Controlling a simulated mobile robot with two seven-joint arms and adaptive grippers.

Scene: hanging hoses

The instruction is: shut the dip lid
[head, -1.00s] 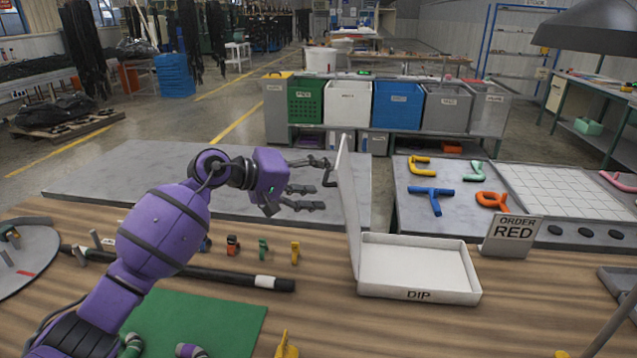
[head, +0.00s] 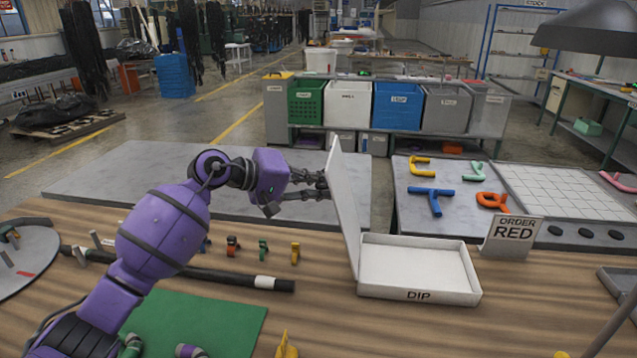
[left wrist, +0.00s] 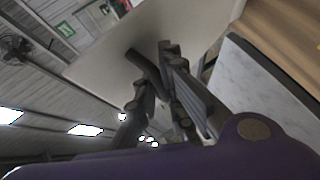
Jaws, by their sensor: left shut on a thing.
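The dip tray (head: 420,298) is a white shallow box marked DIP on the wooden bench, right of centre. Its white lid (head: 344,205) stands open along the tray's left side, near upright and leaning a little left. My left gripper (head: 322,184) is at the upper part of the lid's outer face, shut on the lid's dark handle. In the left wrist view the handle (left wrist: 143,64) runs between the fingers (left wrist: 158,98), with the pale lid (left wrist: 190,30) behind. The fingers mostly hide the handle in the head view. My right gripper is not in view.
An ORDER RED sign (head: 509,236) stands right of the tray. A black hose (head: 225,277) with a white band, small coloured clips (head: 263,250) and a green mat (head: 205,325) lie to the left. The tray's inside is empty.

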